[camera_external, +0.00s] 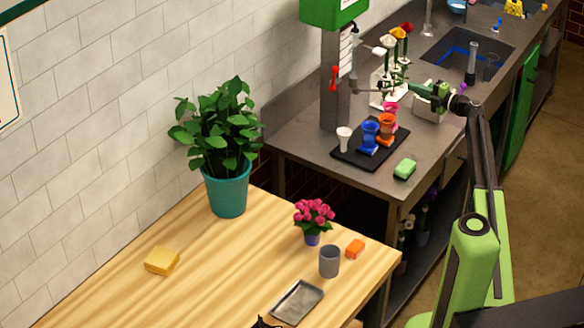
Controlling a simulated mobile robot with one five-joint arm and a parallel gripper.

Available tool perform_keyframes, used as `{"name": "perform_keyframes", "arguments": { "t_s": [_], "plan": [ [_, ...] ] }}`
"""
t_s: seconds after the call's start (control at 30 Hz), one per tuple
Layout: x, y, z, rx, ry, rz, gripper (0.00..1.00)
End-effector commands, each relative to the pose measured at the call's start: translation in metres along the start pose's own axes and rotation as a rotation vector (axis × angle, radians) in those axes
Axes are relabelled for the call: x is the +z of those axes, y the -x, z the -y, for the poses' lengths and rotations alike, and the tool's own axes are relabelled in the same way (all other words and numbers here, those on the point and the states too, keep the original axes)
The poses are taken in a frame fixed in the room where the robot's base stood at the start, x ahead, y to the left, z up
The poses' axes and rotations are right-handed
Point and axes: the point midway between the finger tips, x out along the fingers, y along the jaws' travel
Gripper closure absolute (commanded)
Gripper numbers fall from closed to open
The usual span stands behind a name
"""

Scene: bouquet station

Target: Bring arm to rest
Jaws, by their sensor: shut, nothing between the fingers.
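My arm, green and black, rises at the right of the view and reaches over the grey counter (312,157). My gripper (417,91) is at its end, pointing left, above a pale box (432,108) on the counter. It is shut, and I see nothing held in it. The fingertips are small and partly lost against the things behind them. White, red and yellow flowers (397,38) stand in a white rack (386,92) just behind and left of the gripper.
A black tray (348,152) holds several coloured vases, with a green sponge (405,169) beside it. A grey column (335,100) with a green top stands left of the gripper. A sink (462,50) lies behind. The wooden table (215,265) holds plants, a cup and a metal tray.

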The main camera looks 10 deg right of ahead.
Motion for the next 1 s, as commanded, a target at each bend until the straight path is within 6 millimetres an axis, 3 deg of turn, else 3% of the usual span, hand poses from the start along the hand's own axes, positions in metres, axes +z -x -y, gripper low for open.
{"name": "perform_keyframes", "arguments": {
  "t_s": [0.2, 0.5, 0.63, 0.77, 0.83, 1.0],
  "plan": [
    [0.006, 0.009, 0.0, 0.0, 0.0, 0.0, 1.0],
    [-0.001, 0.001, -0.001, 0.0, 0.0, -0.011, 1.0],
    [-0.031, -0.029, -0.002, 0.0, 0.0, -0.053, 1.0],
    [-0.087, -0.049, -0.012, 0.034, -0.02, -0.098, 1.0],
    [-0.115, -0.056, -0.027, 0.093, -0.062, -0.067, 1.0],
    [-0.131, -0.052, -0.058, 0.246, -0.234, 0.162, 1.0]
  ]
}}
